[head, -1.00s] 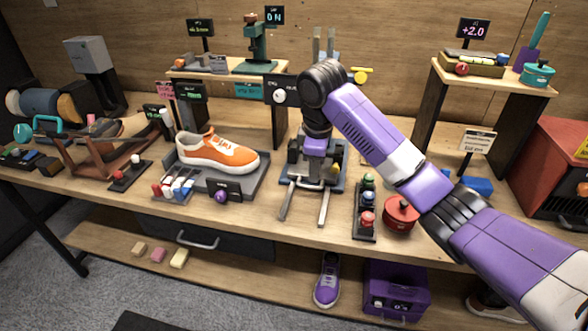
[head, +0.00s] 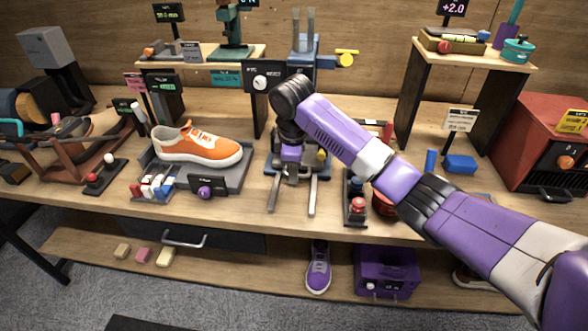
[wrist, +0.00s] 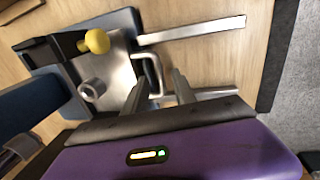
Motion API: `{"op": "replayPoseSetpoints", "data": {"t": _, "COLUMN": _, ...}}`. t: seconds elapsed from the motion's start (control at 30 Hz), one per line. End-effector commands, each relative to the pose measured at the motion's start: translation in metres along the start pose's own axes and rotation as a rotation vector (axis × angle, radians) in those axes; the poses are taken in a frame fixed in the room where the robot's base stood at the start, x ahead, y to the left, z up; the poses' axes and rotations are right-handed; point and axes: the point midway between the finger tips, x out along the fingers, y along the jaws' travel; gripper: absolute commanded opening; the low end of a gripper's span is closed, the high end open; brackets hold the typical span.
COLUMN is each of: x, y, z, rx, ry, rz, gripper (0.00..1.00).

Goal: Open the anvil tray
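The anvil tray (wrist: 112,72) is a grey metal plate with a round post on it, seen in the wrist view on a blue-based machine (wrist: 128,20). A U-shaped metal handle (wrist: 150,62) sticks out from its front edge. Two metal rails (wrist: 195,30) reach out past the tray toward the table's front edge. My gripper (wrist: 160,88) is open, with its two fingertips close around the handle. I cannot tell whether they touch it. In the head view my gripper (head: 291,168) is low over the machine, and my arm hides part of it.
A yellow knob (wrist: 97,41) sits beside the tray. In the head view an orange sneaker (head: 198,146) on a grey stand is to the left. The table's front edge (head: 245,232) lies just past the rails.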

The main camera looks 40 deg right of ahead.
Motion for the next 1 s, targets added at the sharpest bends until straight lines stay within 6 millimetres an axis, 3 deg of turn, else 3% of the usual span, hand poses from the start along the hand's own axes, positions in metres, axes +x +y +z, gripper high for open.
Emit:
{"op": "replayPoseSetpoints", "data": {"t": 0.2, "x": 0.0003, "y": -0.0001, "z": 0.0, "rx": 0.0, "ry": 0.0, "rz": 0.0, "gripper": 0.31}}
{"op": "replayPoseSetpoints", "data": {"t": 0.37, "x": 0.0001, "y": -0.0001, "z": -0.0001, "rx": 0.0, "ry": 0.0, "rz": 0.0, "gripper": 0.0}}
{"op": "replayPoseSetpoints", "data": {"t": 1.0, "x": -0.0002, "y": -0.0002, "z": -0.0002, "rx": 0.0, "ry": 0.0, "rz": 0.0, "gripper": 0.0}}
